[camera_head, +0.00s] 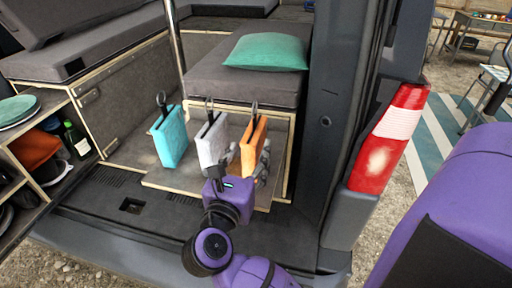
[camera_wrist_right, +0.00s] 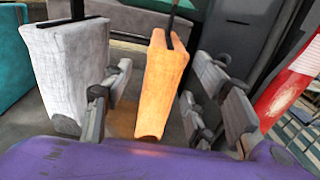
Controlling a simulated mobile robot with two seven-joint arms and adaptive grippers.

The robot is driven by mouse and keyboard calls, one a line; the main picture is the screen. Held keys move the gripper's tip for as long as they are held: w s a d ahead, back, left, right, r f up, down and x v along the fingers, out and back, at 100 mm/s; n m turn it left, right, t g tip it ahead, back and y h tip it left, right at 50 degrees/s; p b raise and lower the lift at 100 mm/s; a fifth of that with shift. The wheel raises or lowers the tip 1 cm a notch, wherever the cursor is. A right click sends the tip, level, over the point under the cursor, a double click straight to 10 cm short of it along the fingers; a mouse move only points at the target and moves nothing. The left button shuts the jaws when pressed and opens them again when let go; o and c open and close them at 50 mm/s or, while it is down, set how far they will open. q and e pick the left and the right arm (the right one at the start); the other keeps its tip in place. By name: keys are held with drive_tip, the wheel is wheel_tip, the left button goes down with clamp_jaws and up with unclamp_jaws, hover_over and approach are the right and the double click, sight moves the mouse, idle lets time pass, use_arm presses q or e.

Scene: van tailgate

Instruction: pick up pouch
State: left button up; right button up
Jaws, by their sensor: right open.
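In the right wrist view the orange pouch (camera_wrist_right: 163,85) stands between the open fingers (camera_wrist_right: 160,105), with a gap on both sides. The grey pouch (camera_wrist_right: 68,70) is just left of the left finger there. My left gripper is not in view.
A grey cushioned bench (camera_head: 245,85) with a green pillow (camera_head: 266,52) is above the pouches. A van pillar and red-white tail light (camera_head: 391,138) stand to the right. A shelf unit (camera_head: 45,190) with a bottle (camera_head: 76,140) is at left. The van floor between is mostly clear.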

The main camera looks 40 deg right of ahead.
drive_tip(key=p+x, duration=0.1)
drive_tip(key=x, duration=0.4)
drive_tip(key=shift+p, duration=0.3)
drive_tip(key=shift+w+d+f, duration=0.1)
drive_tip(key=shift+w+d, duration=0.05)
drive_tip(key=shift+d, duration=0.1)
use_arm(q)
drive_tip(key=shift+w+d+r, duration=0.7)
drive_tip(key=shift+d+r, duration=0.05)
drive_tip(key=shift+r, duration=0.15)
use_arm(e)
drive_tip(key=shift+c, duration=0.5)
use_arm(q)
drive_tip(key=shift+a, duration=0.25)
use_arm(e)
clamp_jaws()
